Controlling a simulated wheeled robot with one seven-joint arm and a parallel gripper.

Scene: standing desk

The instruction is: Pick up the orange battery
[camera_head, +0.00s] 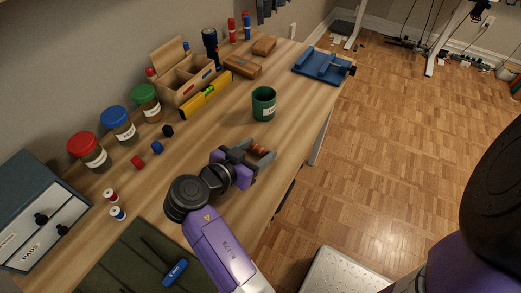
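A small orange-brown cylinder (258,149), which looks like the orange battery, lies at the tips of my gripper (257,153), right of the desk's middle. My gripper reaches low over the desk with its fingers spread apart, one on each side of the cylinder. The fingers partly hide it, and I cannot tell whether either touches it. It appears to rest on the wooden desk (215,125).
A green cup (263,104) stands just beyond my gripper. Jars with red (88,150), blue and green lids stand along the wall. A yellow level (206,96) leans by a wooden organizer. A dark mat (140,262) with a blue-handled tool lies in front.

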